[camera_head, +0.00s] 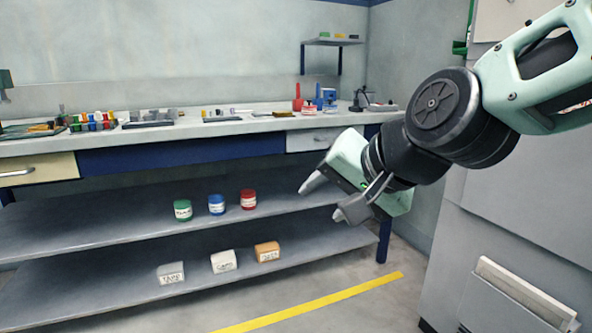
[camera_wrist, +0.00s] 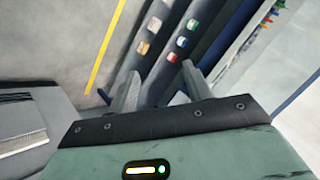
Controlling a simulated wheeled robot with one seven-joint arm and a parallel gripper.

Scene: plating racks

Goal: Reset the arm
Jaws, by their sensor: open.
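My gripper (camera_head: 325,200) is in the right half of the head view, in the air in front of the workbench. Its two grey fingers are apart and point down and to the left, with nothing between them. In the wrist view the gripper (camera_wrist: 162,92) shows both fingers spread at the middle, with the shelves beyond them. My gripper touches nothing that I can see.
The workbench (camera_head: 240,127) holds several small tools and parts. Its upper shelf (camera_head: 110,215) carries green (camera_head: 183,210), blue (camera_head: 216,204) and red (camera_head: 248,199) jars. The lower shelf (camera_head: 110,292) carries three small boxes. A grey cabinet (camera_head: 520,210) stands close on the right.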

